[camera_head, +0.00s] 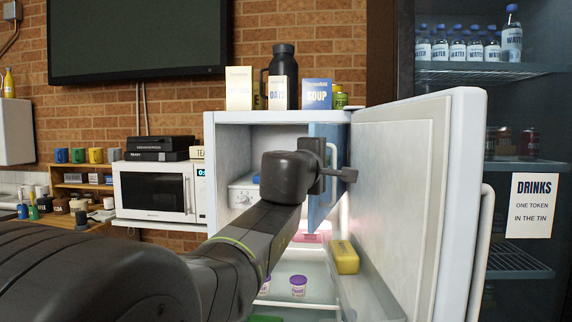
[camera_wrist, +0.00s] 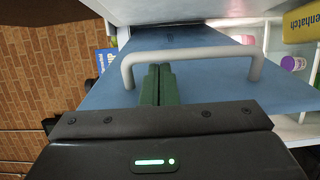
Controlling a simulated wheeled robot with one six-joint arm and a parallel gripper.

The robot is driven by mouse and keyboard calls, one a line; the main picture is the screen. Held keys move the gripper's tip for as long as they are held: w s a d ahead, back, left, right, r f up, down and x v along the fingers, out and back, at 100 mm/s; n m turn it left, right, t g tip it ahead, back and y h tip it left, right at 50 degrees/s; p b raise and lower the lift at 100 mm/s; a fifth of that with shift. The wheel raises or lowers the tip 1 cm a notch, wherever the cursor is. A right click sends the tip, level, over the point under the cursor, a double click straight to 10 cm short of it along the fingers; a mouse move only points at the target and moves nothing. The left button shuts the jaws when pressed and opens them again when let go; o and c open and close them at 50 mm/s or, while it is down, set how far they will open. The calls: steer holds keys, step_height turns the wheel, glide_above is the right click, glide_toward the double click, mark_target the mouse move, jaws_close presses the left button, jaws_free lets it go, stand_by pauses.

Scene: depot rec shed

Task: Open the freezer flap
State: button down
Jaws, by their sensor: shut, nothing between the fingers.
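The freezer flap (camera_head: 319,133) is a blue panel at the right of the freezer compartment (camera_head: 262,135). It stands swung outward, and the compartment's inside shows to its left. Its pale grey handle (camera_head: 333,160) is partly hidden behind my gripper (camera_head: 347,175). In the wrist view the blue flap (camera_wrist: 205,95) fills the middle, with the handle (camera_wrist: 190,54) arching across it. My gripper's green fingers (camera_wrist: 156,72) are shut with nothing between them. They lie within the handle's outline, near its left post; I cannot tell whether they touch it.
The fridge door (camera_head: 400,190) stands wide open at the right, close to my gripper. A yellow tub (camera_head: 343,257) sits in its shelf, and purple-lidded pots (camera_head: 298,286) stand inside the fridge. A flask (camera_head: 283,75) and boxes (camera_head: 317,93) stand on top. A microwave (camera_head: 155,190) is left.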

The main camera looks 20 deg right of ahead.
steer(key=shift+s+d, duration=0.5)
steer(key=shift+s, duration=0.05)
steer(key=v, duration=1.3)
steer(key=shift+s+a+p, duration=0.3)
steer(key=shift+p, duration=0.15)
steer(key=x, duration=1.4)
steer(key=shift+b, duration=0.45)
steer(key=shift+a, duration=0.1)
steer(key=shift+f, duration=0.1)
